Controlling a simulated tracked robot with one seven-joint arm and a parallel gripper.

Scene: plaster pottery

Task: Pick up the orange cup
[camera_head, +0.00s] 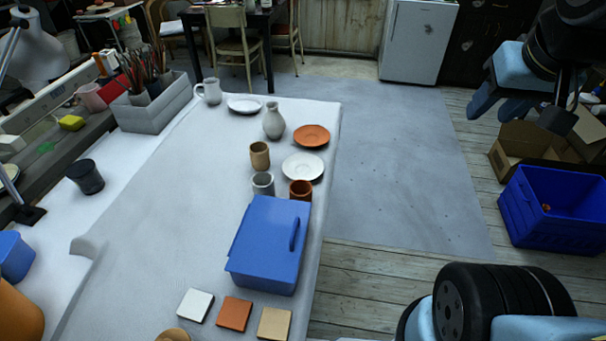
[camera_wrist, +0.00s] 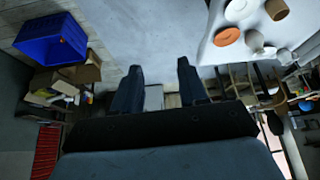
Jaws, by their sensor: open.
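The orange cup (camera_head: 301,190) is a small reddish-orange cup standing on the white-covered table. It is just behind the blue lidded box (camera_head: 268,243), which hides its lower part. A grey cup (camera_head: 263,184) stands close to its left, and a white plate (camera_head: 303,167) lies behind it. My gripper (camera_head: 488,108) is raised at the upper right, over the floor and well away from the table. In the wrist view my gripper (camera_wrist: 158,75) shows its two dark fingers apart, with nothing between them. I cannot make out the orange cup in the wrist view.
A tan cup (camera_head: 260,155), a grey vase (camera_head: 273,121), an orange plate (camera_head: 311,135) and a white jug (camera_head: 209,91) stand farther back. Square tiles (camera_head: 235,313) lie in front. A blue crate (camera_head: 555,208) stands on the floor at right. The table's left part is clear.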

